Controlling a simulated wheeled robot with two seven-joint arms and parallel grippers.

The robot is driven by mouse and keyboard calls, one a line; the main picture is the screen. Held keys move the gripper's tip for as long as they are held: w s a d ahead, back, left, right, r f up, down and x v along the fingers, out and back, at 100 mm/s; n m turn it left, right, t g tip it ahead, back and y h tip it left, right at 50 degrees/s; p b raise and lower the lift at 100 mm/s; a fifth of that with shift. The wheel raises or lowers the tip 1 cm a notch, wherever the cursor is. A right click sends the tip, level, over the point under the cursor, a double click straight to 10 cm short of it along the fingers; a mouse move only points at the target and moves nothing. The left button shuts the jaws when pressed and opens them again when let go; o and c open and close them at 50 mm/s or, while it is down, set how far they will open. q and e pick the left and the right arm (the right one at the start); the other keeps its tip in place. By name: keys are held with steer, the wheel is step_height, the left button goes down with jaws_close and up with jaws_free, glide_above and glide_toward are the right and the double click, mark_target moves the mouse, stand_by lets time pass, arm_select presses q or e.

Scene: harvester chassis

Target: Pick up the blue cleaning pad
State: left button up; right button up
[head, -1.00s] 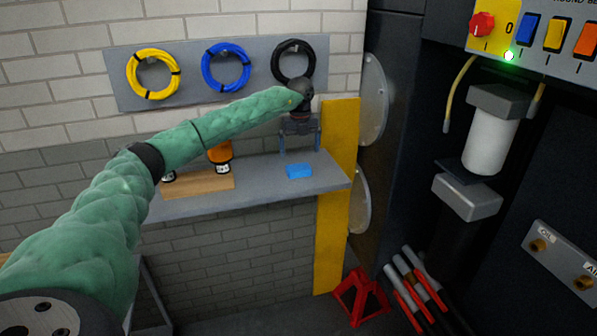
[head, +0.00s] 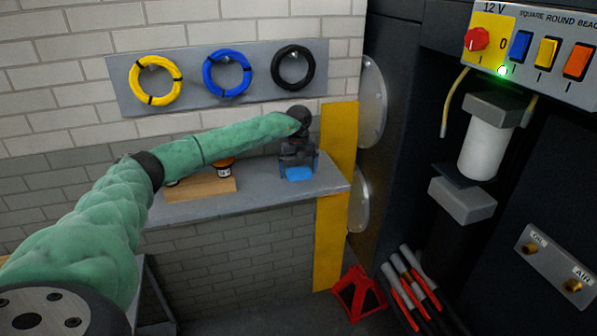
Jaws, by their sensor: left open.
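The blue cleaning pad (head: 299,174) is a small flat block on the grey shelf (head: 262,203), near its right end. My left gripper (head: 298,166) points down over the pad, with its fingers at or just above the pad's far part. The jaws are open, one finger toward each side of the pad. Whether the fingers touch the pad is too small to tell. My left arm, in a green sleeve, reaches in from the left. My right gripper is not in view.
A wooden board (head: 203,187) with an orange-and-white bottle (head: 225,168) behind it is on the shelf, left of the pad. Yellow, blue and black cable coils hang above. A yellow post (head: 333,200) stands at the shelf's right end. A red stand (head: 360,294) is on the floor.

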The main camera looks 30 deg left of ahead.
arm_select(q)
steer(key=shift+f, duration=0.2)
steer(key=c, duration=1)
steer(key=shift+r, duration=0.1)
